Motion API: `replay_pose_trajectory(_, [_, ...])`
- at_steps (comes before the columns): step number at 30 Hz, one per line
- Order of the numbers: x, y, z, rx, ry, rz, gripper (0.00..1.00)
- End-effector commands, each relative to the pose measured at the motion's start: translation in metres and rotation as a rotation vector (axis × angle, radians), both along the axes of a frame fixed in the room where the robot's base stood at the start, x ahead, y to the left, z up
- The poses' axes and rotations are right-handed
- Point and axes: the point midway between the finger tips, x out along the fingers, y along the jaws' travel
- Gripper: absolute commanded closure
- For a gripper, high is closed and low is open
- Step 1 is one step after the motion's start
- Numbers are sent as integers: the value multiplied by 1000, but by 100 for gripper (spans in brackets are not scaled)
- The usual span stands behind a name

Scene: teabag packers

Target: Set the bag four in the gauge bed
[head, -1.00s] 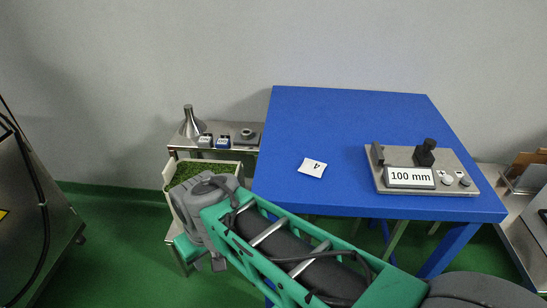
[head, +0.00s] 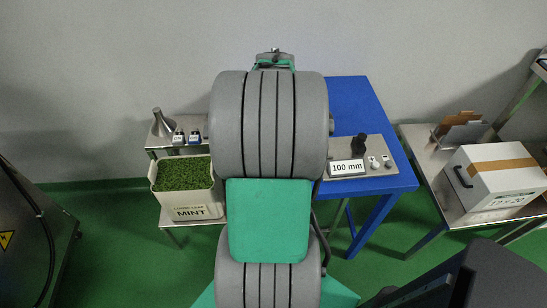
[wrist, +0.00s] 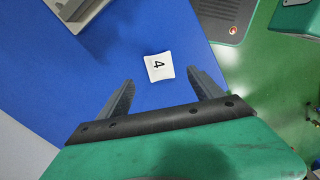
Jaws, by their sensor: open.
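The bag four, a small white square marked 4 (wrist: 158,66), lies flat on the blue table (wrist: 110,75). In the wrist view it sits just beyond and between the fingertips of my gripper (wrist: 160,84). My gripper is open and empty, with the bag not between its fingers' bases. In the head view my arm hides the bag. The gauge, a grey metal plate labelled 100 mm (head: 347,168) with a black knob (head: 359,144), stands on the table's front right part. Its bed is partly hidden behind my arm.
A bin of green mint leaf (head: 186,200) stands at the left, below a shelf with a metal funnel (head: 162,124) and small jars (head: 187,136). At the right, a steel table holds a white carton (head: 492,177). The back of the blue table is clear.

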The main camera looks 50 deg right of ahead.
Motion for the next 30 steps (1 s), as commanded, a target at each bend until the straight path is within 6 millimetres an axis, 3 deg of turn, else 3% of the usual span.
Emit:
replay_pose_trajectory(13, [0, -1, -70, 2, 2, 2, 25])
replay_pose_trajectory(20, [0, -2, -74, -1, 0, 2, 25])
replay_pose_trajectory(30, [0, -1, -73, -1, 0, 2, 52])
